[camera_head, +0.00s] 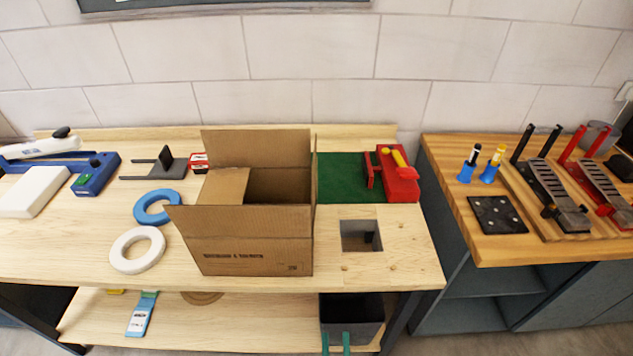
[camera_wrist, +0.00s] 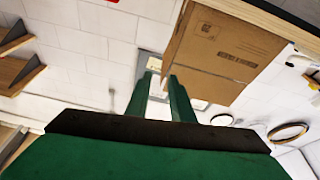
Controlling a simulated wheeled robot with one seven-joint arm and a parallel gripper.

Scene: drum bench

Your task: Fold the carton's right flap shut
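The brown cardboard carton (camera_head: 250,255) stands on the wooden bench in the head view. Its left flap (camera_head: 222,187) lies folded inward over part of the opening. Its back flap stands up, and its front flap slants outward. The right flap (camera_head: 314,165) appears upright and nearly edge-on, so its exact angle is hard to tell. The carton's printed side also shows in the wrist view (camera_wrist: 220,50). My gripper's green fingertips (camera_head: 336,340) show at the bottom of the head view, in front of the bench and apart from the carton. In the wrist view its fingers (camera_wrist: 160,78) are apart and empty.
A square hole (camera_head: 361,236) is in the bench right of the carton. A green mat (camera_head: 340,180) and red fixture (camera_head: 398,183) lie behind it. Blue (camera_head: 143,209) and white (camera_head: 118,255) rings lie left. A dark bin (camera_head: 351,309) is below.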

